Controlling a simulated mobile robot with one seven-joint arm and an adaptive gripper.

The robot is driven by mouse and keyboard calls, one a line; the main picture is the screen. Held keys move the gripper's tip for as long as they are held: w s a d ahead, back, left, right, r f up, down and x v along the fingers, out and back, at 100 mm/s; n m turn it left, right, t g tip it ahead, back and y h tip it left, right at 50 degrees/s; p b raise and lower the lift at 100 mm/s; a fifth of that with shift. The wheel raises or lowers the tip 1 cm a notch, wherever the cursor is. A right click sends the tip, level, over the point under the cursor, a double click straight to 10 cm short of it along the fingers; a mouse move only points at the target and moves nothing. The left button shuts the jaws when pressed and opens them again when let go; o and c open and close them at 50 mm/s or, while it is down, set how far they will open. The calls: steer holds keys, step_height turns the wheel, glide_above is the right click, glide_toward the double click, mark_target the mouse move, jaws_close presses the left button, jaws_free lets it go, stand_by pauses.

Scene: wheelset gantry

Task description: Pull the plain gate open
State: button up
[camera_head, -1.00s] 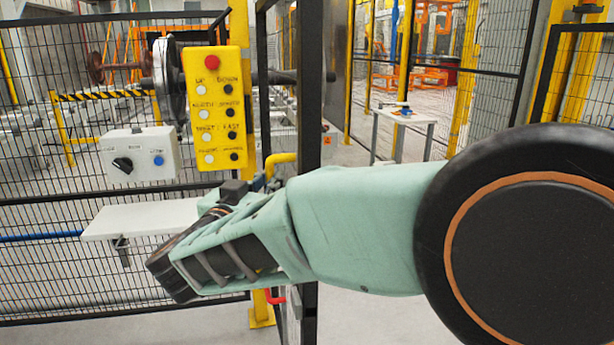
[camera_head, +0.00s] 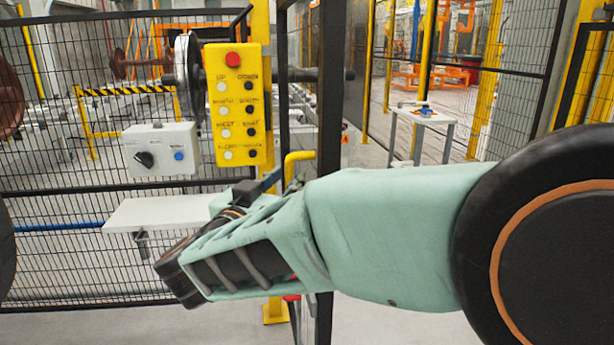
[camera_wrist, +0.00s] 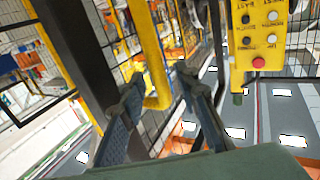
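The plain gate's black upright frame (camera_head: 330,120) stands right of the yellow post in the head view. Its yellow bent handle (camera_head: 299,158) sits just above my forearm. I cannot tell whether the gate is ajar. In the wrist view the handle (camera_wrist: 152,45) runs down and bends between the two fingers of my gripper (camera_wrist: 158,79). The fingers are apart on either side of the handle, and I see a gap beside it; contact is not clear. In the head view my forearm hides most of the gripper.
A yellow button pendant (camera_head: 236,105) hangs left of the gate, with a grey switch box (camera_head: 160,150) and a white shelf (camera_head: 150,214) on the mesh fence. A small white table (camera_head: 422,115) stands beyond the fence at right. Grey floor shows below.

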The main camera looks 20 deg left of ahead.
steer(key=s, duration=1)
steer(key=shift+d, duration=0.3)
